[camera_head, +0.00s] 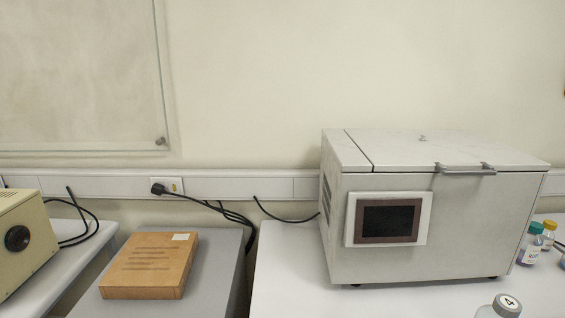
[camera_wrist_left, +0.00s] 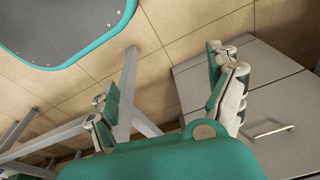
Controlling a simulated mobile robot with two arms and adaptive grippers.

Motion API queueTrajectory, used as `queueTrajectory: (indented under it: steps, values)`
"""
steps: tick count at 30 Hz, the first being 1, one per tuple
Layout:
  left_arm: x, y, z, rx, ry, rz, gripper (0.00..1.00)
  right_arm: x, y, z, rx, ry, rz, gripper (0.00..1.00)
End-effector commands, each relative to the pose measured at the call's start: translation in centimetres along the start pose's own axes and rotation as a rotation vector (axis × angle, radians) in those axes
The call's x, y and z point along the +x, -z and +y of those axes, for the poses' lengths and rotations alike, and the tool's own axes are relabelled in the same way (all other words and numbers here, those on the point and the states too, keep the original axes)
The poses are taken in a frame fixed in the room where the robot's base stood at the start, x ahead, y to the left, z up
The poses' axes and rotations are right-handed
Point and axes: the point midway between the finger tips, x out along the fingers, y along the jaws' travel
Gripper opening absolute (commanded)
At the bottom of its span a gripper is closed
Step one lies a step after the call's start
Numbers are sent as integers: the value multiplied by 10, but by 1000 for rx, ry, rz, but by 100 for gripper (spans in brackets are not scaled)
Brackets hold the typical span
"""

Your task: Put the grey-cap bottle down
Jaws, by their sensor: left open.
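A bottle with a grey cap and a white disc marked 4 (camera_head: 505,306) shows at the bottom edge of the head view, to the right. It is on or above the white bench; its lower part is cut off by the frame. My left gripper (camera_wrist_left: 167,98) shows in the left wrist view with its green-padded fingers spread wide. Nothing is between them. Beyond them are the tiled floor and a grey cabinet (camera_wrist_left: 245,85). The bottle is not in the wrist view. Neither gripper shows in the head view.
A large white machine (camera_head: 440,225) with a dark screen stands on the white bench (camera_head: 285,285). Small bottles with teal (camera_head: 536,228) and yellow (camera_head: 550,225) caps stand to its right. A wooden box (camera_head: 150,265) lies on the grey surface at left. Bench left of the machine is clear.

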Motion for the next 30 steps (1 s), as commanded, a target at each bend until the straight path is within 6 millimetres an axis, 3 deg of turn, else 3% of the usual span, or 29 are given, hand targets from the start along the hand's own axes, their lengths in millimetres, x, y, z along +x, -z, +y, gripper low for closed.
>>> queueTrajectory:
  steps: [1, 3, 6, 12, 30]
  values:
    - [22, -24, 1, 3, -2, -24, 90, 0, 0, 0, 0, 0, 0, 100]
    - [44, -54, 3, 7, -3, -40, 90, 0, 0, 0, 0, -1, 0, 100]
    - [67, -95, 4, 12, -5, -61, 90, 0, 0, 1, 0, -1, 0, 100]
    - [86, -151, 4, 20, -7, -84, 90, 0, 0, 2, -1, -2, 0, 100]
    - [87, -154, 4, 20, -7, -84, 90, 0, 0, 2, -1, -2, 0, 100]
